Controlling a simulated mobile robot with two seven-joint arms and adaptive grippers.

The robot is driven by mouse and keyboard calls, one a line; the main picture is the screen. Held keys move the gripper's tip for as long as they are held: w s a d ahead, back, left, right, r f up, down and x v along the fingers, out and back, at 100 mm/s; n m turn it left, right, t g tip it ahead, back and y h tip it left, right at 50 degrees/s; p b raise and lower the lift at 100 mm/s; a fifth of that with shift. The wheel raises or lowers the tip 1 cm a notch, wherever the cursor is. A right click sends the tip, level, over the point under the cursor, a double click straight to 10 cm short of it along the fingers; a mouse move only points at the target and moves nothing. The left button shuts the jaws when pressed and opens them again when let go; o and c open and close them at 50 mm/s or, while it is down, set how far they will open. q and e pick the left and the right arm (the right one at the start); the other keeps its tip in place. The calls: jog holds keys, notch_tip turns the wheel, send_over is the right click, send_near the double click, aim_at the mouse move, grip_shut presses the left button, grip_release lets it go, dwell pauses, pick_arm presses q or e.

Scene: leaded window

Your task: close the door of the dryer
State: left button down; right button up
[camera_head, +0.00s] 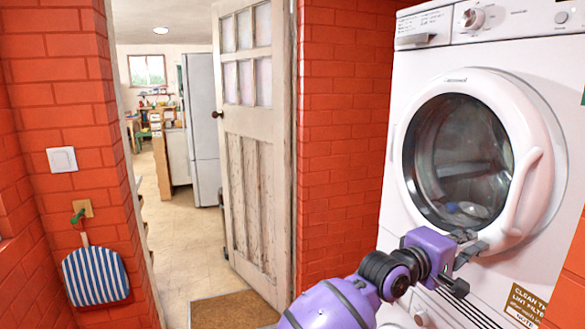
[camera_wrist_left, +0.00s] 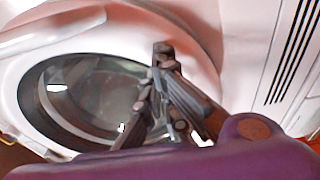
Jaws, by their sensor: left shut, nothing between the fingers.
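The white dryer (camera_head: 405,75) stands on the right in the head view. Its round door (camera_head: 482,80) has a thick white rim, dark glass and a curved handle (camera_head: 520,190) on its right side. The door lies close to the dryer front, its thick edge standing out; I cannot tell whether it is latched. My left gripper (camera_head: 472,245) is shut and empty in front of the door's lower rim. In the left wrist view the fingers (camera_wrist_left: 163,52) overlap the door rim (camera_wrist_left: 125,35); contact is unclear. My right gripper is out of view.
A weathered white room door (camera_head: 255,150) stands open left of the dryer, with a brown mat (camera_head: 235,310) below. Red brick walls (camera_head: 345,130) flank the doorway. Free floor (camera_head: 190,250) lies through the doorway.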

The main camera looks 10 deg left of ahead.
pick_arm(q)
jog(key=shift+w+d, duration=0.2)
jog(key=shift+d, duration=0.4)
jog(key=shift+w+d, duration=0.15)
jog(key=shift+d, duration=0.45)
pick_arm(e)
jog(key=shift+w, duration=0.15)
pick_arm(q)
jog(key=shift+a, duration=0.15)
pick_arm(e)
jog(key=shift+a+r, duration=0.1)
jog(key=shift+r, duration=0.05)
